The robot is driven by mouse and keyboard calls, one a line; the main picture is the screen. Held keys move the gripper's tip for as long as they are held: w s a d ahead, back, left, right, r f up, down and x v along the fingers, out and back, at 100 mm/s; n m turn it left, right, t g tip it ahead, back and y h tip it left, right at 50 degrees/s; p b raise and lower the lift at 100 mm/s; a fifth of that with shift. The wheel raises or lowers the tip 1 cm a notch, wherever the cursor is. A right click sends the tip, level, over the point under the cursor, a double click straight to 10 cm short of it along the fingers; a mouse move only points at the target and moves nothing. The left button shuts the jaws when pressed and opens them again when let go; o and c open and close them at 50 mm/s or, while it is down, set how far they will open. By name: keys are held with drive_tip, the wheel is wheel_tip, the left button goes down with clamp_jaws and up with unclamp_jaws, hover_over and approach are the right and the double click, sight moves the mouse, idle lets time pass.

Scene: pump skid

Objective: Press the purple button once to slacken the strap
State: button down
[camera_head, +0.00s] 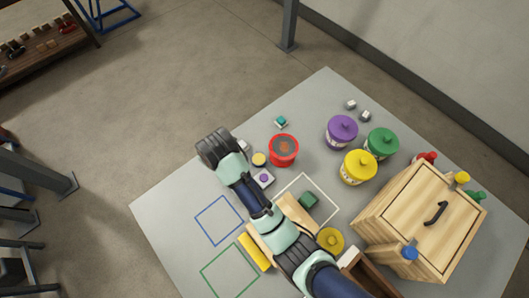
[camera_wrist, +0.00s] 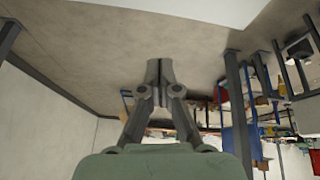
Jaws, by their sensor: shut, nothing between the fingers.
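The purple button (camera_head: 264,178) is a small round cap on a pale square base on the grey table, just right of my arm in the head view. Its top shows clear of the arm. My gripper (camera_wrist: 160,68) shows in the wrist view with its fingers shut together and empty. It points across the room, with floor and wall beyond it, and the button is not in that view. In the head view my arm reaches over the table to the upper left, and I cannot make out the fingers. I cannot pick out a strap.
A yellow button (camera_head: 259,159) and a red can (camera_head: 284,150) stand close beyond the purple button. A teal button (camera_head: 281,121) is farther back. Purple (camera_head: 341,131), green (camera_head: 381,143) and yellow (camera_head: 358,168) lidded tubs stand to the right, near a wooden box (camera_head: 420,220).

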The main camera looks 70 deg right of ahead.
drive_tip(key=s+d+f+g+b, duration=0.1)
drive_tip(key=s+d+f+b, duration=0.15)
drive_tip(key=f, duration=0.35)
drive_tip(key=s+d+f+m+g+y+b, duration=0.1)
drive_tip(key=s+d+f+b, duration=0.1)
drive_tip(key=d+f+b, duration=0.3)
drive_tip(key=s+d+f+g+b, duration=0.1)
drive_tip(key=s+d+f+b, duration=0.1)
drive_tip(key=f, duration=0.5)
drive_tip(key=m+g+y+b, duration=0.1)
drive_tip(key=y+b, duration=0.1)
drive_tip(key=b, duration=0.4)
hover_over(265, 177)
wheel_tip(265, 177, down, 8)
drive_tip(key=shift+d+f, duration=0.2)
drive_tip(key=shift+f, duration=0.05)
drive_tip(key=shift+s+f, duration=0.1)
drive_tip(key=f+b, duration=0.4)
drive_tip(key=f, duration=0.3)
drive_tip(key=f+b, duration=0.4)
drive_tip(key=f, duration=0.3)
drive_tip(key=shift+a, duration=0.2)
drive_tip(key=shift+r, duration=0.1)
